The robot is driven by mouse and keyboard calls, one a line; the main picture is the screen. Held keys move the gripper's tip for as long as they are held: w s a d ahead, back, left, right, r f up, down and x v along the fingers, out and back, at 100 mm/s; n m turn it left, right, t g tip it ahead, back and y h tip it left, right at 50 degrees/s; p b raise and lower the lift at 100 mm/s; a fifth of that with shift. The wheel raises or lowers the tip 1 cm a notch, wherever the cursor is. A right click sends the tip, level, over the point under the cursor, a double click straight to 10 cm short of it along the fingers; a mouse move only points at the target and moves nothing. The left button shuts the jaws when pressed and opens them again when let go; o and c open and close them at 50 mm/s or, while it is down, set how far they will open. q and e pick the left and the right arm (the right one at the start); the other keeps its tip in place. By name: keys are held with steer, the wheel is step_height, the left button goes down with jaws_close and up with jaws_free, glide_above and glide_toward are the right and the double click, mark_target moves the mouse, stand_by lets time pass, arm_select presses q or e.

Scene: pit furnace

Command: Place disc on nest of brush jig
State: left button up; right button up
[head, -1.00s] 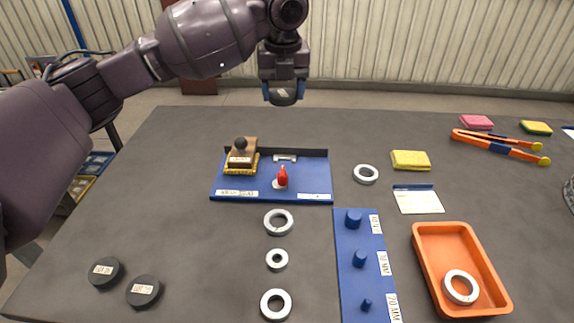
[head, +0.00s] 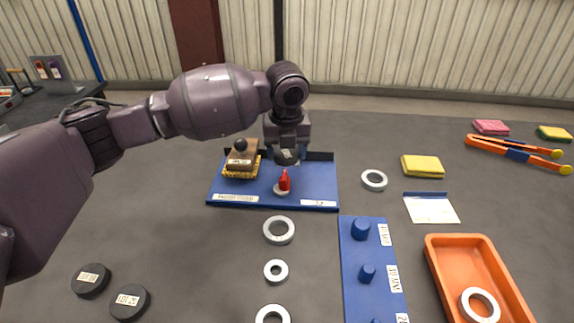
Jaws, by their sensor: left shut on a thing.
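My left gripper (head: 287,150) is shut on a dark disc (head: 286,156) with a pale label. It holds the disc over the back middle of the blue brush jig (head: 261,194). The pale nest seen there earlier is hidden behind the gripper and disc; I cannot tell whether the disc touches it. A brush (head: 241,160) with a dark knob and yellow bristles stands on the jig's left side. A red clamp (head: 284,181) stands at the jig's middle, just in front of the disc. My right gripper is not in view.
Two black labelled discs (head: 91,280) lie front left. Metal rings (head: 279,230) lie in front of the jig, with another (head: 374,180) to its right. A blue peg board (head: 355,262), orange tray (head: 437,262), yellow sponge (head: 423,167) and orange tongs (head: 515,152) are at right.

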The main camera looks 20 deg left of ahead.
mark_target(286, 165)
arm_select(q)
step_height(286, 165, down, 4)
steer(key=shift+f+b, duration=0.25)
steer(key=shift+b, duration=0.15)
steer(key=shift+r, duration=0.1)
steer(key=o, duration=1.2)
steer(key=shift+c, duration=0.2)
steer(key=r+p, duration=0.1)
steer(key=r, duration=0.3)
steer(key=s+r+p, duration=0.1)
steer(key=r, duration=0.2)
steer(key=r+p, duration=0.1)
steer(key=r, duration=0.3)
steer(key=shift+s+d+r, duration=0.15)
steer(key=shift+d+r, duration=0.15)
steer(key=shift+r, duration=0.15)
